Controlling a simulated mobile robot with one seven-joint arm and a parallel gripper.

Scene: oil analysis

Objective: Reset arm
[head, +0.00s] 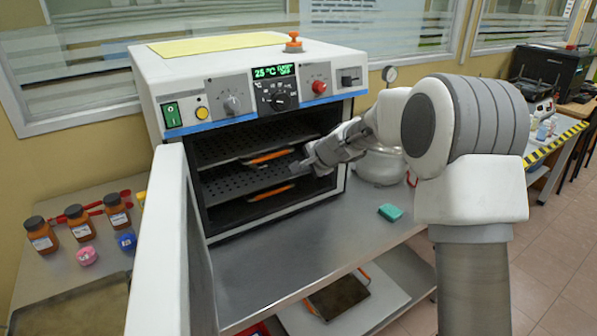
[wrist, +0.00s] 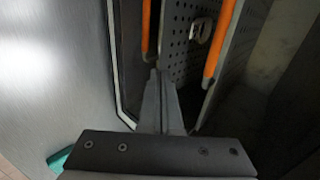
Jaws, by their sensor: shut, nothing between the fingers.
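My gripper (head: 300,166) is shut and empty, in front of the open oven (head: 258,90) at its right side. In the wrist view my gripper's fingers (wrist: 160,82) are together and point toward the oven's opening. The oven holds perforated racks with orange handles; the upper handle (head: 268,156) and the lower handle (head: 270,192) show in the head view. My fingertips look close to the racks, but I cannot tell whether they touch. The wrist view shows orange handles (wrist: 222,38) and a perforated rack (wrist: 188,60) just beyond the fingers.
The oven door (head: 160,250) stands open at the left. Several brown bottles (head: 78,223) stand on the left of the table. A green sponge (head: 390,212) and a round silver pot (head: 380,166) are on the table at right. The front middle of the table (head: 300,255) is clear.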

